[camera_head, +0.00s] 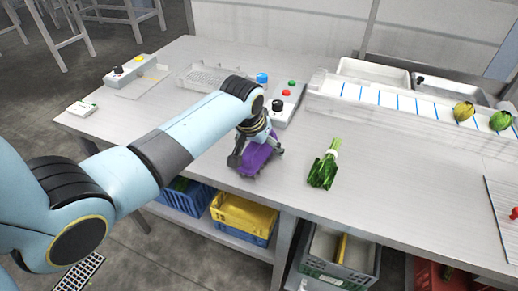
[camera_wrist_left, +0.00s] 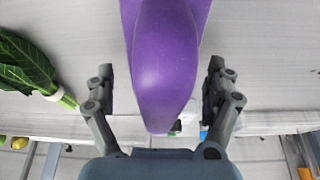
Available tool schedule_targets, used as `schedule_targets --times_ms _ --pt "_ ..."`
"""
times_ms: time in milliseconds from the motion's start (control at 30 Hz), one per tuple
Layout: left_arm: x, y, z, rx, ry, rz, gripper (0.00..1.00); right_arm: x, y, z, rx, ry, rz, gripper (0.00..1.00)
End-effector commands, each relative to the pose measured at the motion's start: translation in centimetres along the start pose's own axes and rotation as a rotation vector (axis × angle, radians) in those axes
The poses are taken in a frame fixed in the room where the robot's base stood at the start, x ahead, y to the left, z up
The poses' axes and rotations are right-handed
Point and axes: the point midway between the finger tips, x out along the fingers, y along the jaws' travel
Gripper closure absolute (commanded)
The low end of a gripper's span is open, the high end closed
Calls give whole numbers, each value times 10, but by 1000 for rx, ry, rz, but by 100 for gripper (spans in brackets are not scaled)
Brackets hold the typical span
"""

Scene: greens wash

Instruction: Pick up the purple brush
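The purple brush (camera_head: 257,158) lies on the metal table, partly hidden by my left gripper in the head view. My left gripper (camera_head: 254,152) is at the brush, pointing down at it. In the left wrist view the brush (camera_wrist_left: 165,60) fills the middle of the picture, between the two fingers of my left gripper (camera_wrist_left: 163,92). The fingers are spread, with a visible gap on each side of the brush. My right gripper is not in view.
A bunch of leafy greens (camera_head: 324,170) lies just right of the brush. A conveyor (camera_head: 390,100) runs along the back right. Crates (camera_head: 240,214) sit below the table.

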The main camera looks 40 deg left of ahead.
Motion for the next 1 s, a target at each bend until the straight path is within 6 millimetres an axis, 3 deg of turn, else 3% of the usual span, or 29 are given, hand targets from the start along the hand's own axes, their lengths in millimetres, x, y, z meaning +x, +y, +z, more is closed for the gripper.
schedule_targets --times_ms 67,500,800,1000 --pt "0 0 0 0 0 0 22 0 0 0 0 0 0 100" --pt "0 0 0 0 0 0 79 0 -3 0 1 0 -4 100" --pt "-3 0 -2 0 1 0 79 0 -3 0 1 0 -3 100" --pt "-22 0 -10 0 4 0 79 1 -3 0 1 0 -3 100"
